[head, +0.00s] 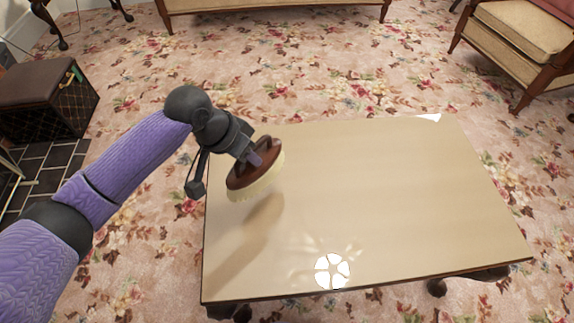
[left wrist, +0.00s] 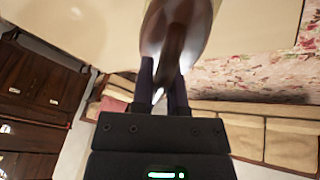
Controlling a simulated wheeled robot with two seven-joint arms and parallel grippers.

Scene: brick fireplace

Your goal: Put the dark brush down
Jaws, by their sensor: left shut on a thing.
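The dark brush (head: 254,172) has a reddish-brown back and pale bristles facing down. My left gripper (head: 256,157) is shut on it, above the left part of the coffee table (head: 385,190). A shadow lies on the tabletop below and beside the brush, and the bristles appear to be clear of the surface. In the left wrist view the brush (left wrist: 178,38) shows blurred between the two dark fingers (left wrist: 163,85). My right gripper is not in view.
The tabletop is bare apart from bright light reflections (head: 332,271). A brown box-shaped stool (head: 45,97) stands at the far left. A sofa (head: 275,6) is at the back and an armchair (head: 520,40) at the back right. Floral carpet (head: 330,75) surrounds the table.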

